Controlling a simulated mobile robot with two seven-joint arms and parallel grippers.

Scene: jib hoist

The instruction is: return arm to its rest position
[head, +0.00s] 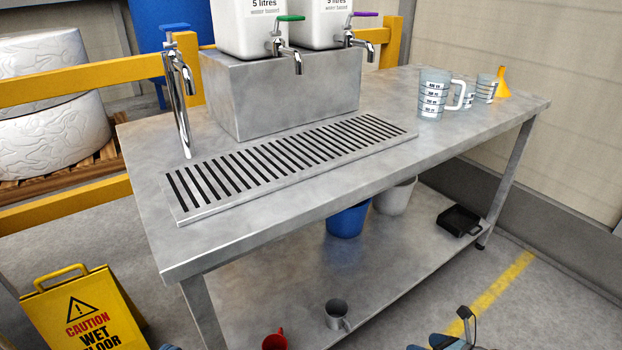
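What looks like part of my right arm with its gripper (466,326) shows at the bottom edge, right of centre, as blue and dark pieces. It is cut off by the frame, and I cannot tell whether its fingers are open or shut. It appears in front of the steel table (330,215), over the floor, and I see nothing held in it. A small blue-grey bit at the bottom edge on the left may be my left arm. My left gripper is not in view.
On the table are a slotted drain tray (408,131), a chrome tap (180,100), a steel block (225,90) with two containers, measuring jugs (430,95) and a yellow funnel (502,85). The lower shelf (385,245) holds buckets and mugs. A caution sign (85,310) stands left.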

